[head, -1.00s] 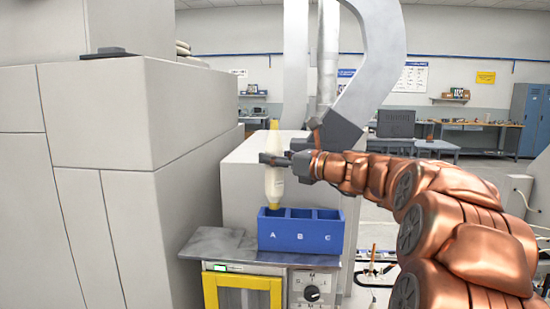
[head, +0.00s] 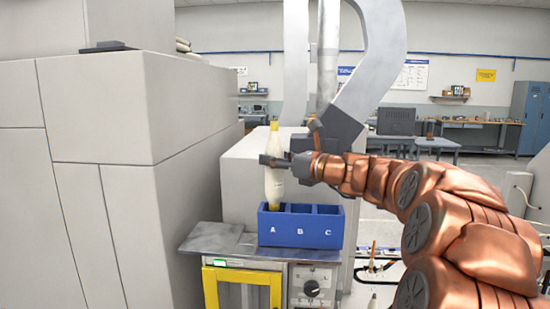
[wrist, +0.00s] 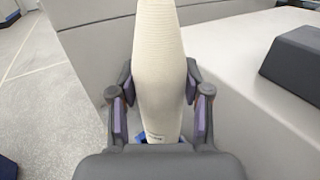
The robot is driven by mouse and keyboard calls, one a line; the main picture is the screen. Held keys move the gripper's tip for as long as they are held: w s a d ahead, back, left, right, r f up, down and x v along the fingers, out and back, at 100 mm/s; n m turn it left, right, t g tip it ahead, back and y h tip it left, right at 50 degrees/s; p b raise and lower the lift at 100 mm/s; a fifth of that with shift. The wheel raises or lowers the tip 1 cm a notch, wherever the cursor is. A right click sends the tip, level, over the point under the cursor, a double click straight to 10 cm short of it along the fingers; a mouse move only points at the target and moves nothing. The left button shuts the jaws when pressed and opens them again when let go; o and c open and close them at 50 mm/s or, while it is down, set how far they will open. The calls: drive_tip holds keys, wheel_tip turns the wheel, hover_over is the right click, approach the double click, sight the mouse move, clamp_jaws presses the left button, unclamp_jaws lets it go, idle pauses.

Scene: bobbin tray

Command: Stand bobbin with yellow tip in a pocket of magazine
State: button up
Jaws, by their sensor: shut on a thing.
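The bobbin (head: 274,180) is a cream, spindle-shaped body with a yellow tip (head: 274,126) at its top and a yellowish lower end. My gripper (head: 271,161) is shut on it from the right and holds it upright. Its lower end is at the mouth of pocket A of the blue magazine (head: 292,231); I cannot tell how far inside it is. The magazine has pockets marked A, B and C; B and C look empty. In the wrist view the bobbin (wrist: 158,70) stands between both fingers, and its ends are cut off or hidden.
The magazine stands on a grey metal shelf (head: 212,240) above a panel with a dial and a yellow frame (head: 208,287). A pale machine block (head: 242,165) is right behind it. Large grey cabinets (head: 100,120) close off the left side.

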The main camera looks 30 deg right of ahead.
sight(275, 191)
drive_tip(key=shift+f+b, duration=2)
drive_tip(key=shift+f, duration=2.3)
drive_tip(key=o, duration=1.3)
drive_tip(key=shift+s, duration=0.1)
drive_tip(key=v, duration=1.2)
